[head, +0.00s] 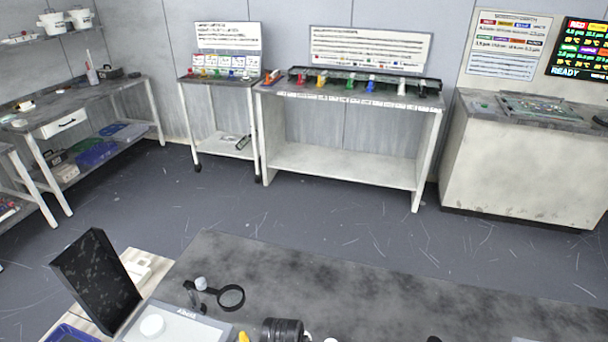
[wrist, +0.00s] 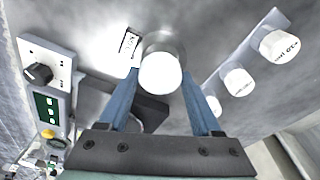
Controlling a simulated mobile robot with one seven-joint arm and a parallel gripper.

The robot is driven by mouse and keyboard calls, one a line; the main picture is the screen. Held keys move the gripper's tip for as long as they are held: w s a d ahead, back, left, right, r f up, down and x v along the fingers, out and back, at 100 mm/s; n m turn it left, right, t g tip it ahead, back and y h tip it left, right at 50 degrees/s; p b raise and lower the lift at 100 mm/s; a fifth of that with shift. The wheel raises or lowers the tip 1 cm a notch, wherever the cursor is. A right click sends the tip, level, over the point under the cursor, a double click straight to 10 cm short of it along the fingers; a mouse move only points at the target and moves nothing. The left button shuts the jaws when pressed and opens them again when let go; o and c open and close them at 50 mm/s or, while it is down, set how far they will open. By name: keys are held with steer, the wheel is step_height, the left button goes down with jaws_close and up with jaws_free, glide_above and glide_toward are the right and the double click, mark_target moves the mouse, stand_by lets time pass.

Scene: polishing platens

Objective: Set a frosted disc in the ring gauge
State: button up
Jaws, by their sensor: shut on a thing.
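My gripper (wrist: 162,80) shows in the wrist view, with two blue fingers closed on the sides of a round, bright white disc (wrist: 160,72), which looks like the frosted disc. A grey cylindrical piece (wrist: 163,42) shows just behind the disc; it may be the ring gauge. I cannot tell whether the disc touches it or is apart from it. A small printed label (wrist: 130,46) stands beside this grey piece. My gripper is not in the head view, and I cannot make out a ring gauge there.
In the wrist view, white printed cylinders (wrist: 238,81) line a strip at right, and a panel with a black knob (wrist: 38,74) stands at left.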

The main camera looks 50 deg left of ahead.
steer(key=shift+f+b, duration=0.4)
steer(key=shift+f, duration=0.8)
stand_by(1.3)
steer(key=o, duration=1.5)
steer(key=r, duration=0.4)
steer(key=s+r, duration=0.1)
steer(key=r, duration=0.3)
steer(key=a+r, duration=0.1)
steer(key=r, duration=0.4)
steer(key=shift+s+p, duration=0.3)
steer(key=shift+p, duration=0.05)
steer(key=shift+f, duration=0.1)
